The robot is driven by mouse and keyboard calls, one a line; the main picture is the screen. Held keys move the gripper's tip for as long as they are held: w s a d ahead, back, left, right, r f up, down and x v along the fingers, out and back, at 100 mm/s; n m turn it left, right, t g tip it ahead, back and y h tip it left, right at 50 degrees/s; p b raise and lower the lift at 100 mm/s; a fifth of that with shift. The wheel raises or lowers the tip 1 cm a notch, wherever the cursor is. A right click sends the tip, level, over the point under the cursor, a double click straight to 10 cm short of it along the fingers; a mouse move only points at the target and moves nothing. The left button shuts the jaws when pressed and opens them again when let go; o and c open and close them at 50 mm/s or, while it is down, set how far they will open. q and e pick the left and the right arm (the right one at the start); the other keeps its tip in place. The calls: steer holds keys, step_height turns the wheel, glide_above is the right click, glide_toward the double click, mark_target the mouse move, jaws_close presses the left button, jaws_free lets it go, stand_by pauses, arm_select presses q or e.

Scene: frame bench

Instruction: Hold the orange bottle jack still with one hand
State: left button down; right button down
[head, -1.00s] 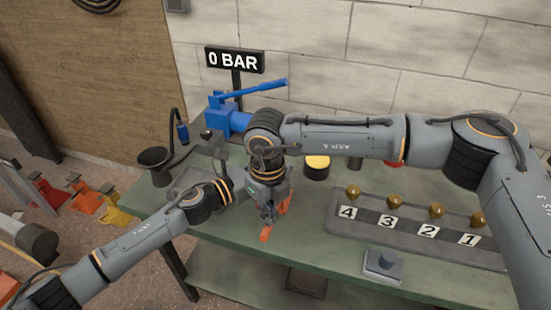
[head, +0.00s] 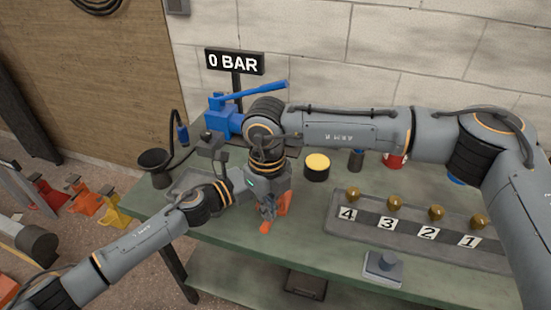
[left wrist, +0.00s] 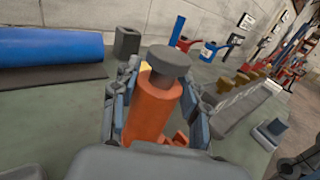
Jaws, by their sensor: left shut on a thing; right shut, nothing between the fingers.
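The orange bottle jack (left wrist: 152,108) stands in the middle of the left wrist view, with a dark grey round cap on top. My left gripper (left wrist: 158,88) is shut on it, one finger on each side of the body. In the head view only parts of the jack (head: 284,203) show, near the bench's front edge. My right gripper (head: 268,208) is shut and empty. It points down in front of the jack and hides much of it and of my left gripper; I cannot tell whether it touches the jack.
A rack (head: 340,228) with numbered brass pieces lies to the right, a small grey block (head: 383,266) before it. A blue hand pump (head: 226,115) and a "0 BAR" sign (head: 234,61) stand behind. A yellow-topped can (head: 317,168) is nearby.

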steer(key=shift+f, duration=2.2)
steer(key=shift+r, duration=2.15)
steer(key=shift+f, duration=2.1)
steer(key=shift+r, duration=2.15)
